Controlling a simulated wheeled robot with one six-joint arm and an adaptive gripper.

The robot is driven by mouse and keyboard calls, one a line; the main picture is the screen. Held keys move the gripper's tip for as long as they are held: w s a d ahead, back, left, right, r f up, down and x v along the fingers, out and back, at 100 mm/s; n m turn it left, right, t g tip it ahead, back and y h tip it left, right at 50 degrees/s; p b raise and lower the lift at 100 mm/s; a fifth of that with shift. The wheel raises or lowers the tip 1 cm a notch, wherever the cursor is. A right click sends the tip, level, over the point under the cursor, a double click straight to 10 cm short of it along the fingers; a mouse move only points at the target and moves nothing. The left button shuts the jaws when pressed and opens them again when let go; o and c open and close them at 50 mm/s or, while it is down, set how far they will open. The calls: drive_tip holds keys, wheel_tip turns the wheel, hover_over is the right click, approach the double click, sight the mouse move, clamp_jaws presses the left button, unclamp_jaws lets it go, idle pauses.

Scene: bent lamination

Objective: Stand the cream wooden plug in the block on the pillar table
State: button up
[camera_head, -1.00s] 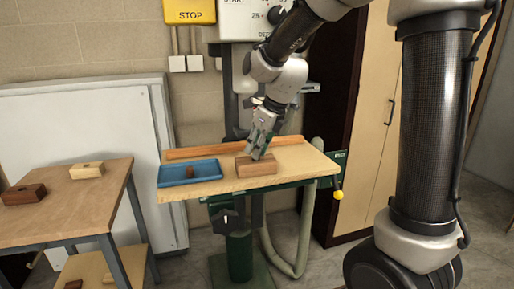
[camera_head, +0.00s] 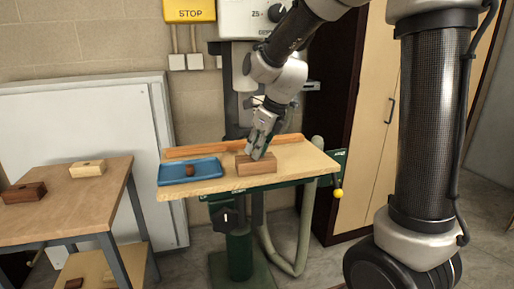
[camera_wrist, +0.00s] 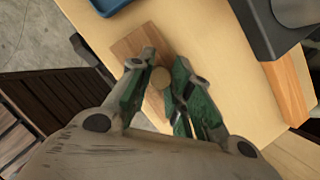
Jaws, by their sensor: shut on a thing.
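The block (camera_head: 257,168) is a brown wooden bar on the pillar table (camera_head: 300,166), and it also shows in the wrist view (camera_wrist: 127,46). The cream plug (camera_wrist: 160,77) shows end-on as a round top between my fingers in the wrist view. My gripper (camera_head: 257,153) is over the block and shut on the plug, its fingers on either side of it (camera_wrist: 160,88). Whether the plug's lower end is inside the block's hole or just above it is hidden by the fingers.
A blue tray (camera_head: 203,180) with a brown plug (camera_head: 190,170) lies left of the block. An orange-brown wooden fence (camera_head: 220,149) runs along the back. A side table (camera_head: 80,210) at left holds a dark block (camera_head: 25,193) and a pale block (camera_head: 88,169).

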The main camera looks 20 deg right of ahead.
drive_tip(key=shift+f, duration=0.1)
idle(0.3)
drive_tip(key=o, duration=1.2)
drive_tip(key=shift+r, duration=3.5)
